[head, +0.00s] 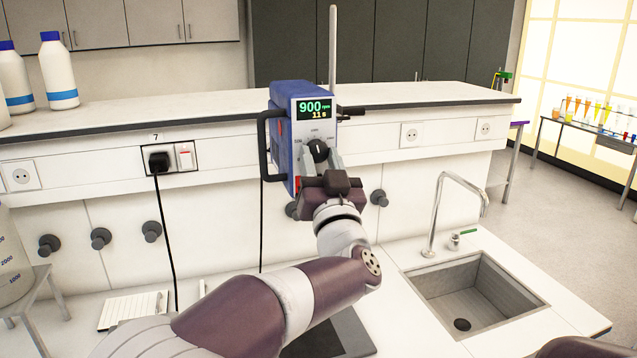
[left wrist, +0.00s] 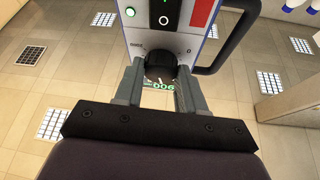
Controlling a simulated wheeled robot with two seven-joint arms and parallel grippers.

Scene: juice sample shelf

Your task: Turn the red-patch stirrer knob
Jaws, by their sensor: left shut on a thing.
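The red patch (head: 297,185) shows low on the front, and also in the left wrist view (left wrist: 202,12). My left gripper (head: 326,160) reaches up to the front, its two grey fingers shut on the knob. In the left wrist view the knob (left wrist: 158,66) lies between the fingertips (left wrist: 159,75). My right gripper is not in view.
A metal rod (head: 333,50) stands up behind the stirrer. A white raised shelf (head: 420,98) runs behind it. A sink (head: 470,295) with a tap (head: 455,205) is at the right. A black plug (head: 158,161) is in the wall socket. White bottles (head: 58,72) stand left.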

